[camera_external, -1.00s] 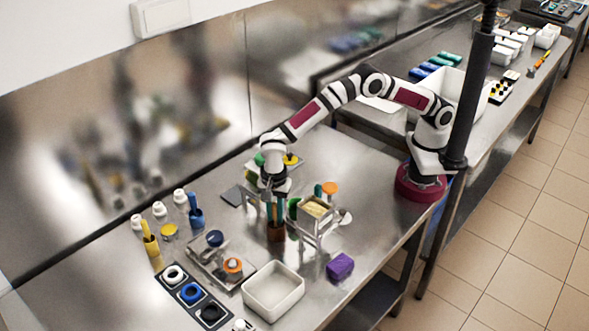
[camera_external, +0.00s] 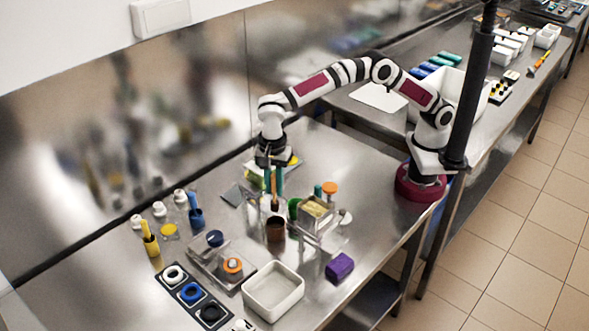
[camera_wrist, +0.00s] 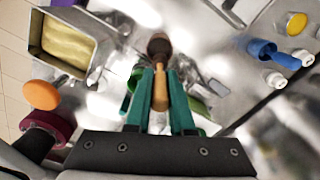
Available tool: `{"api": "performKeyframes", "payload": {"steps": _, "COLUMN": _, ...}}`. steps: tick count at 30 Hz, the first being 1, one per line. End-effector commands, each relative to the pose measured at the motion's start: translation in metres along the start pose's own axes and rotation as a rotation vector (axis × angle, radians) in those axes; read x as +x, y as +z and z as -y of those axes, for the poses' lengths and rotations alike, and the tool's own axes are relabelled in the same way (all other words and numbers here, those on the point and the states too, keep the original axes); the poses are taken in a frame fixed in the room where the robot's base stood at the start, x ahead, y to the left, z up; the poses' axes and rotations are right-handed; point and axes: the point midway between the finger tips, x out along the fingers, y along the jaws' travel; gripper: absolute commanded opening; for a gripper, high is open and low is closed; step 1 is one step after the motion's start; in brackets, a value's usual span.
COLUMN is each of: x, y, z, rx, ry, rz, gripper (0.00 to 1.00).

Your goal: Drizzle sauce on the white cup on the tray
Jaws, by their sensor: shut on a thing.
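My gripper (camera_external: 270,182) has teal fingers and is shut on a wooden-handled tool (camera_external: 275,202), above the brown cup (camera_external: 275,230). In the wrist view the handle (camera_wrist: 160,92) stands between the fingers (camera_wrist: 153,95), with a dark brown round shape beyond it. I cannot tell whether the tool's lower end is still inside the brown cup. The metal tray (camera_external: 203,272) is front left of the gripper. On it are a small white cup with an orange top (camera_external: 232,266) and a dark blue round item (camera_external: 215,238).
A metal stand with a yellow-filled pan (camera_external: 317,209) is close right of the brown cup. A white bin (camera_external: 273,291), a purple block (camera_external: 340,267) and a dark rack of rings (camera_external: 191,293) lie in front. Blue (camera_external: 195,212) and yellow (camera_external: 149,240) holders stand left.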

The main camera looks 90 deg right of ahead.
Motion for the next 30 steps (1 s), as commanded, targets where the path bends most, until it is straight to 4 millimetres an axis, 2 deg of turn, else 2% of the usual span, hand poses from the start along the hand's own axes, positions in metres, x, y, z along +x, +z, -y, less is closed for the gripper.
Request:
{"api": "performKeyframes", "payload": {"steps": 5, "x": -0.009, "y": -0.011, "z": 0.002, "rx": -0.074, "ry": -0.006, "rz": 0.002, "gripper": 0.0}}
{"api": "performKeyframes", "payload": {"steps": 11, "x": -0.047, "y": -0.065, "z": 0.002, "rx": -0.481, "ry": -0.031, "rz": 0.013, "gripper": 0.0}}
{"api": "performKeyframes", "payload": {"steps": 15, "x": -0.071, "y": -0.106, "z": -0.005, "rx": -0.796, "ry": -0.048, "rz": 0.026, "gripper": 0.0}}
{"api": "performKeyframes", "payload": {"steps": 18, "x": -0.084, "y": -0.129, "z": -0.011, "rx": -0.984, "ry": -0.054, "rz": 0.035, "gripper": 0.0}}
{"api": "performKeyframes", "payload": {"steps": 24, "x": -0.1, "y": -0.165, "z": -0.025, "rx": -1.273, "ry": -0.063, "rz": 0.056, "gripper": 0.0}}
{"api": "performKeyframes", "payload": {"steps": 30, "x": -0.11, "y": -0.192, "z": -0.035, "rx": -1.461, "ry": -0.07, "rz": 0.075, "gripper": 0.0}}
